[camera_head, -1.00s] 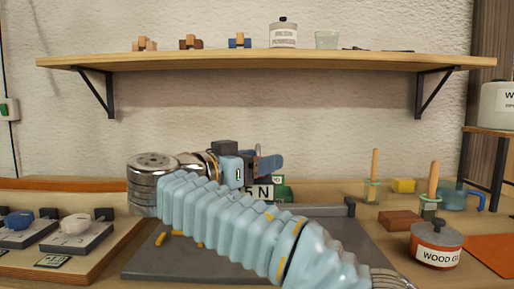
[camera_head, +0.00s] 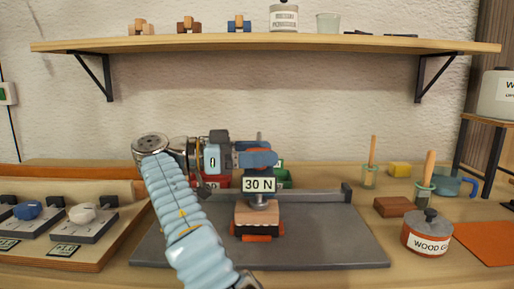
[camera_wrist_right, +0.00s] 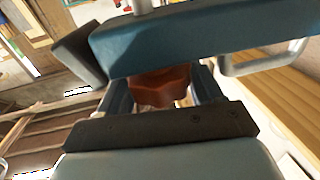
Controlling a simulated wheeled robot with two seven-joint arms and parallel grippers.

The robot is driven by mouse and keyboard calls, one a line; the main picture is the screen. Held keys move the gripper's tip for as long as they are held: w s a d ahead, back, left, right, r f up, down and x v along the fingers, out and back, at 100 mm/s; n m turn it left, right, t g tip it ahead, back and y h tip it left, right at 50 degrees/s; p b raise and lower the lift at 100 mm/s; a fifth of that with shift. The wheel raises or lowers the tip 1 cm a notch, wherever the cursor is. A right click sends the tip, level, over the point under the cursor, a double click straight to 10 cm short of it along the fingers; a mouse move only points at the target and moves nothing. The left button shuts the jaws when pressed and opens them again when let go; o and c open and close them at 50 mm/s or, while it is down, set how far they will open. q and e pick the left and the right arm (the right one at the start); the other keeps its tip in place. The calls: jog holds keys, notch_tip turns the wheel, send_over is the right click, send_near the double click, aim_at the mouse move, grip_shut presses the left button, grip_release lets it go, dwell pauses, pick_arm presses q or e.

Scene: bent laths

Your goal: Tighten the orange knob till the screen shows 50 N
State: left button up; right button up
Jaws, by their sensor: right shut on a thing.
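The orange knob (camera_wrist_right: 158,84) shows reddish-brown in the right wrist view, between the fingers of my right gripper (camera_wrist_right: 160,98). In the head view my right gripper (camera_head: 256,158) is at the top of the clamp, just above the screen, and its fingers mostly hide the knob. It is shut on the knob. The screen (camera_head: 259,185) reads 30 N. Below it the clamp's metal spindle (camera_head: 262,202) comes down on a stack of pale wood (camera_head: 257,217) with an orange part under it. My left gripper is in neither view.
The clamp stands on a dark grey board (camera_head: 335,240). A glue pot (camera_head: 427,238), a red-brown block (camera_head: 393,207) and a blue mug (camera_head: 447,184) are at the right. A tray with blue and white knobs (camera_head: 82,213) is at the left. A shelf (camera_head: 330,43) runs above.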

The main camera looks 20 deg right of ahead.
jog(key=shift+a, duration=0.2)
dwell(0.6)
jog(key=o, duration=0.9)
jog(key=shift+o, duration=0.2)
